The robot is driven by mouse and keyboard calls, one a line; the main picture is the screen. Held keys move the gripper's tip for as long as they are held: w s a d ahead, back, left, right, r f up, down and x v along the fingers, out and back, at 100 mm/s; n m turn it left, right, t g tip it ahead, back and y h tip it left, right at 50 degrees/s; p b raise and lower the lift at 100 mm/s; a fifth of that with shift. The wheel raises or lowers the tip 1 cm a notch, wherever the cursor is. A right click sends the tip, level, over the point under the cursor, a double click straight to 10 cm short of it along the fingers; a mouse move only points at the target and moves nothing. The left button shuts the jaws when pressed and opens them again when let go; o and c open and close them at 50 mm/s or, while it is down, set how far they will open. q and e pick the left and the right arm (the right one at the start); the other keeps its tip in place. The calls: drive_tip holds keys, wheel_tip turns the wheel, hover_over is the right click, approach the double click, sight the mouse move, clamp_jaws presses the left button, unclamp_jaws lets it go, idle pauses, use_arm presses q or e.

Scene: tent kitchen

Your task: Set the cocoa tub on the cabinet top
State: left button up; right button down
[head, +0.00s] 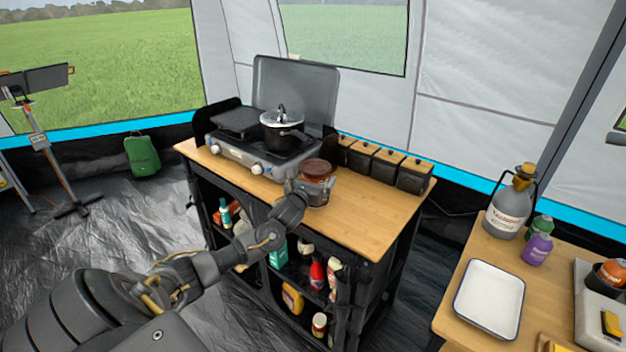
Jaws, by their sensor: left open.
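The cocoa tub (319,170), a rounded container with a dark brown lid, is upright at the cabinet top (374,209), close to its front edge and right of the stove. It appears to stand on the wood, though its base is partly hidden. My left gripper (311,189) reaches in from the lower left and is open at the tub's near side. The fingers overlap the tub in the picture, and I cannot tell whether they touch it. My right gripper is not in view.
A stove (225,153) with a lidded pot (283,131) stands left of the tub. Several dark canisters (386,166) line the back edge. The cabinet top's right front is clear. A second table at right holds a white tray (490,298) and a large bottle (511,205).

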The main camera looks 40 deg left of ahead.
use_arm(q)
drive_tip(key=shift+r, duration=0.25)
drive_tip(key=b+v, duration=0.1)
drive_tip(key=v, duration=1.1)
drive_tip(key=shift+f, duration=0.1)
